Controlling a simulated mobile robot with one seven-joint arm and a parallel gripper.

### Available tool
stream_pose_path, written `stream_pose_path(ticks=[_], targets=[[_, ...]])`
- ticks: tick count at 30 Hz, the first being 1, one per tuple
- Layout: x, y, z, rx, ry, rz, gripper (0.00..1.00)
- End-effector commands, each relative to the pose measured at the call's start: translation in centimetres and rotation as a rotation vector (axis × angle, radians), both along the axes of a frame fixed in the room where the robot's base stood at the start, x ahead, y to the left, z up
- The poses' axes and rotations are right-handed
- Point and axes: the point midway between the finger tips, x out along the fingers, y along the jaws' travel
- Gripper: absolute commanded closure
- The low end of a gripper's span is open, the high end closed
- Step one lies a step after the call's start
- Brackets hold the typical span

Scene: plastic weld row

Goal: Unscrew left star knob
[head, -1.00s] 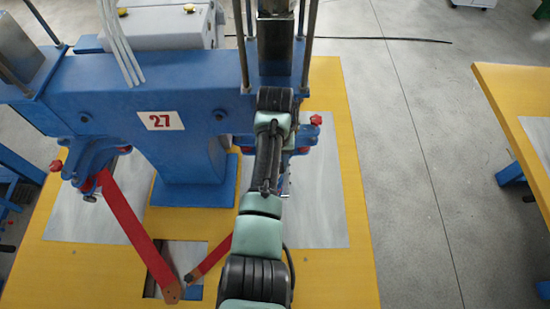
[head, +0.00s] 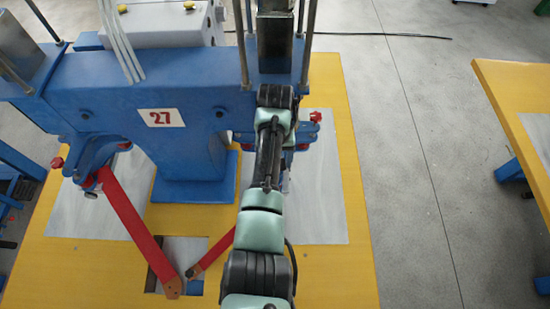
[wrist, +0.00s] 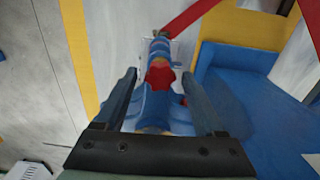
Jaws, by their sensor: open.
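A red star knob (wrist: 160,74) sits on a blue bracket (wrist: 165,112) in the wrist view. My gripper (wrist: 161,76) is open, with one finger on each side of the knob. I see gaps between both fingers and the knob; how far the fingertips are from it in depth I cannot tell. In the head view my arm hides the gripper and most of the right-hand bracket. A red knob (head: 316,117) shows at that bracket's right end. Another red knob (head: 57,163) is at the far left, by the left-hand bracket (head: 92,158).
The blue machine (head: 125,105) with the number 27 stands on a yellow table (head: 345,240). Two red straps (head: 138,232) (head: 215,252) slope down toward a table opening. Metal rods rise near my arm. Floor is clear on the right, before another yellow table (head: 515,90).

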Motion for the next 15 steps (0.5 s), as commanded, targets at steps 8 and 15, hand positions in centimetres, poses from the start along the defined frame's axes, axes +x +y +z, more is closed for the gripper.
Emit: stream_pose_path(ticks=[8, 15], targets=[[0.01, 0.02, 0.09, 0.0, 0.0, -0.38, 0.29], [0.04, 0.06, 0.06, 0.0, 0.0, -0.708, 0.29]])
